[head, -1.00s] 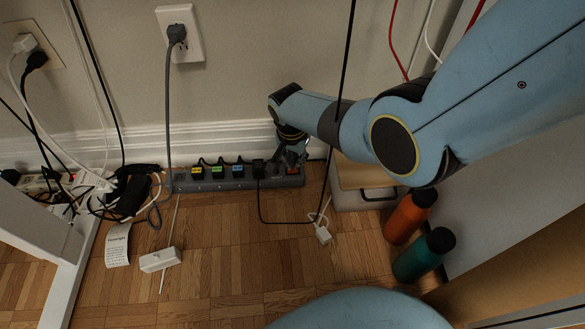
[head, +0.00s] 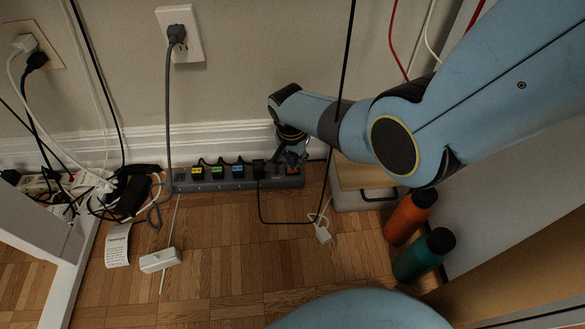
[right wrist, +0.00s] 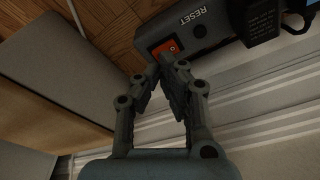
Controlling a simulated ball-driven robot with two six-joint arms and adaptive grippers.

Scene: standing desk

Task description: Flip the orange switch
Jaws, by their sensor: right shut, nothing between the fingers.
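The orange switch (right wrist: 168,47) sits at the end of a grey power strip (head: 222,184) on the floor by the wall. It also shows in the head view (head: 293,170), partly behind my gripper. My right gripper (right wrist: 167,60) is shut and empty. Its fingertips are at the near edge of the switch in the right wrist view; whether they touch it I cannot tell. It also shows in the head view (head: 289,158), over the right end of the strip. My left gripper is not in view.
Several plugs with coloured labels sit in the strip, with a black adapter (head: 258,167) beside the switch end. A box (head: 365,185) stands right of the strip, near an orange bottle (head: 408,218) and a teal bottle (head: 423,256). A black cable (head: 345,75) hangs before my right arm.

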